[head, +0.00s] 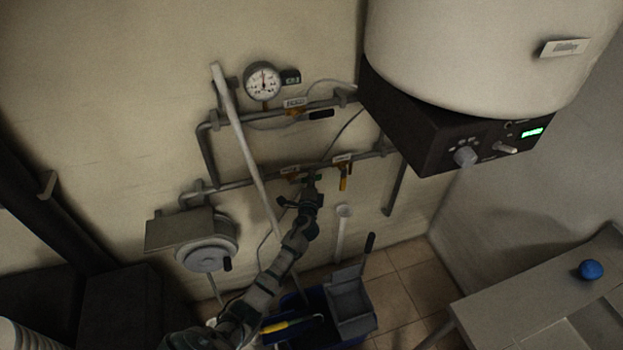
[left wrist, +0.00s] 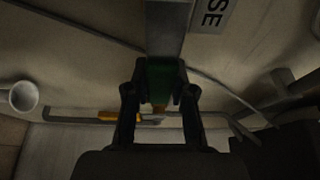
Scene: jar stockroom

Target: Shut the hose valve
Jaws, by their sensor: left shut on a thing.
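The hose valve's lever has a green grip (left wrist: 160,78) on a grey metal bar, and it fills the centre of the left wrist view. In the head view a bit of the green grip (head: 319,177) shows at the lower pipe on the wall. My left gripper (head: 311,186) reaches up to it from below. In the left wrist view its two dark fingers (left wrist: 160,95) are shut on the green grip, one on each side. A label (left wrist: 210,14) ending in "SE" is beside the bar. The valve body is mostly hidden by my gripper. My right gripper is out of view.
A yellow-handled valve (head: 344,183) hangs close to the right. Above are a black-handled valve (head: 320,114) and a gauge (head: 263,81). A long pole (head: 243,140) leans just left of my arm. A mop bucket (head: 348,303) stands below; a large tank (head: 480,50) is at right.

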